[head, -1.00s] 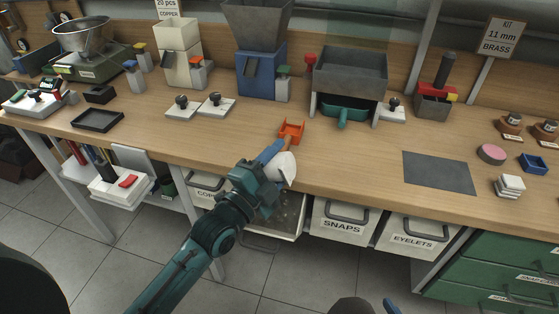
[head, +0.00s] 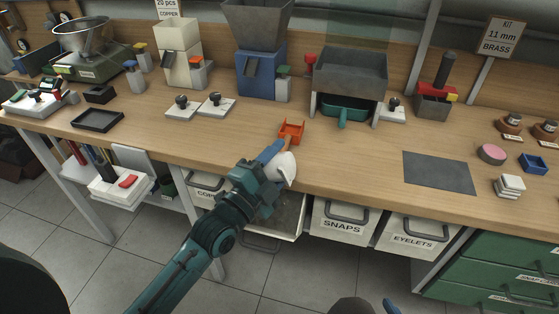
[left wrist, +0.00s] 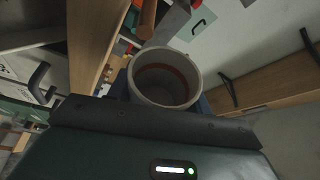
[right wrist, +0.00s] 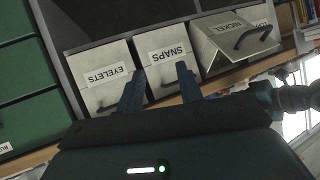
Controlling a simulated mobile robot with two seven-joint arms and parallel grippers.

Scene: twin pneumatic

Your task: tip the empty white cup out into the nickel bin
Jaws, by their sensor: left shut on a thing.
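The white cup (head: 285,166) is in my left gripper (head: 269,166), off the bench's front edge and above the nickel bin. In the left wrist view the cup (left wrist: 165,84) shows its round mouth, with a brownish band inside and no pieces visible. My left gripper is shut on the cup. The nickel bin (head: 287,218) is pulled out under the bench, below the cup and partly hidden by my left arm. Its label shows in the right wrist view (right wrist: 232,27). My right gripper (right wrist: 158,84) is open and empty, facing the bins.
An orange scoop (head: 291,130) lies at the bench edge behind the cup. The snaps bin (head: 341,222) and eyelets bin (head: 413,237) are beside the nickel bin, and the copper bin (head: 206,188) is to its left. A grey mat (head: 439,172) lies on the bench.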

